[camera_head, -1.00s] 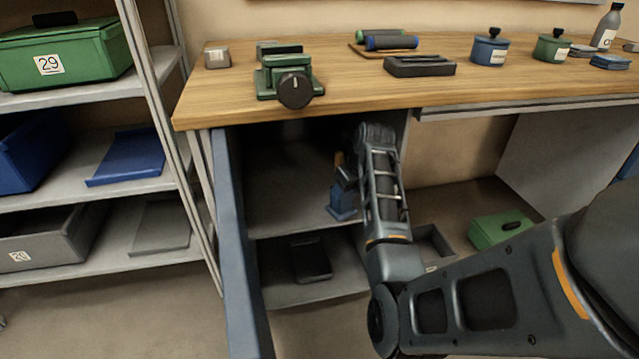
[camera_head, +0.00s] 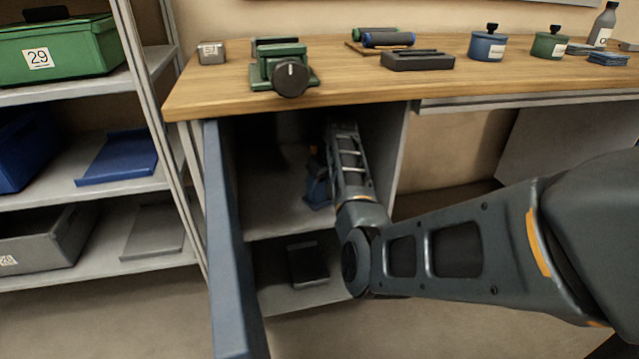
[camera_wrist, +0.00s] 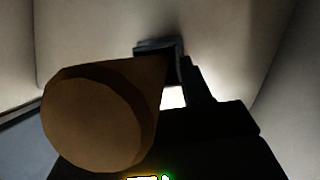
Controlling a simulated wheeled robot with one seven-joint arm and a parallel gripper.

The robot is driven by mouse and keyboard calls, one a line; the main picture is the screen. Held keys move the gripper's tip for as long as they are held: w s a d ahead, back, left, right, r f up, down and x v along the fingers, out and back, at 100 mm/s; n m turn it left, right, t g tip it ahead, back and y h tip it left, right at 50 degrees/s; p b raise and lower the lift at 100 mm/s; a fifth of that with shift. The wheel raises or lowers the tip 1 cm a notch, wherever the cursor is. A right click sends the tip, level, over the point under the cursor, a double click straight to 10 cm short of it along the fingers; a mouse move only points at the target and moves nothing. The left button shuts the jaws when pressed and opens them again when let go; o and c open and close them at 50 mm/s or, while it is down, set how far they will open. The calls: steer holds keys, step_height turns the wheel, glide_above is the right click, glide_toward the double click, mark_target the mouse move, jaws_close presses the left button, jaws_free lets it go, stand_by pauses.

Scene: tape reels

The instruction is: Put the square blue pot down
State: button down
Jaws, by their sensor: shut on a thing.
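The square blue pot (camera_head: 318,192) is inside the open cabinet under the bench, low over the upper shelf (camera_head: 275,218). I cannot tell whether its base touches the shelf. My gripper (camera_head: 316,168) is shut on the pot, and my forearm hides part of both. An orange-brown part shows just above the blue body. In the wrist view a large brown round-ended piece (camera_wrist: 98,118) fills the left, close to the camera, beside the dark gripper parts (camera_wrist: 190,85). The blue body cannot be made out clearly there.
The open blue cabinet door (camera_head: 228,240) stands left of my arm, and the cabinet's right wall (camera_head: 398,150) is close on the right. A dark box (camera_head: 308,264) lies on the lower shelf. The wooden bench top (camera_head: 350,85) overhangs above. The upper shelf's front left looks clear.

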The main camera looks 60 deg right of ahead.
steer(key=shift+c, duration=2.4)
jaws_free()
steer(key=shift+r, duration=0.1)
